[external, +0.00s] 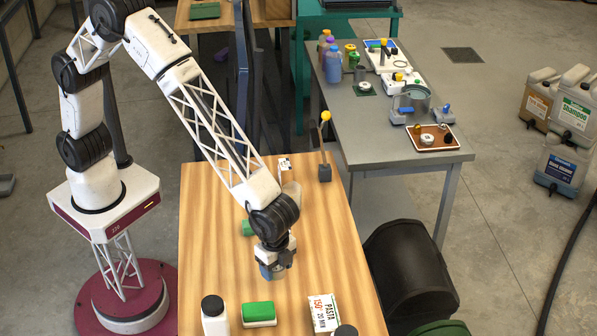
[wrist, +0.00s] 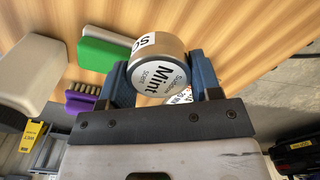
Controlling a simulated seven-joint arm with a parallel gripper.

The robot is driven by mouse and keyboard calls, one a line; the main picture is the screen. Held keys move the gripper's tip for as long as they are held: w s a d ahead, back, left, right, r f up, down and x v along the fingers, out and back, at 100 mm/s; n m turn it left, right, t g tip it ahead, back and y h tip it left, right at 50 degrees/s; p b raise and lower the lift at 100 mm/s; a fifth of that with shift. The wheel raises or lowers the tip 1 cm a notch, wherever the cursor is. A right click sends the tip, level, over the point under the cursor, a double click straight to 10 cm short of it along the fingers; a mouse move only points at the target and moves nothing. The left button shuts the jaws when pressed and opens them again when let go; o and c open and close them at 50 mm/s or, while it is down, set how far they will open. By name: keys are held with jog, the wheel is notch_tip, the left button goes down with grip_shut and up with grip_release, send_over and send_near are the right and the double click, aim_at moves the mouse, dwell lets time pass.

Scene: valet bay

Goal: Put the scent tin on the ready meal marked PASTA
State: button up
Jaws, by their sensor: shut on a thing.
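My gripper (external: 275,268) is above the wooden table. In the wrist view its blue fingers are shut on the scent tin (wrist: 157,72), a round metal tin with a pale lid reading "Mint". The tin's lid faces the wrist camera. In the external view the tin is mostly hidden by the fingers. The ready meal marked PASTA (external: 323,313), a white box with red and dark print, lies on the table to the right of and nearer the camera than my gripper. The tin is apart from it. In the wrist view a printed white patch behind the tin may be this box.
A white bottle with a black lid (external: 214,317) and a green-topped block (external: 259,314) stand left of the meal. A black round top (external: 346,331) is close by its near edge. A yellow-tipped post (external: 325,150) stands farther back. Bare wood (external: 215,240) lies left of my gripper.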

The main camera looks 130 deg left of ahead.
send_over(326, 313)
jog(key=shift+s+f, duration=0.35)
jog(key=shift+f, duration=0.35)
jog(key=shift+w, duration=0.1)
dwell(0.4)
jog(key=shift+w, duration=0.15)
jog(key=shift+w+f, duration=0.15)
jog(key=shift+f, duration=1.65)
jog(key=shift+f, duration=0.15)
jog(key=o, duration=0.9)
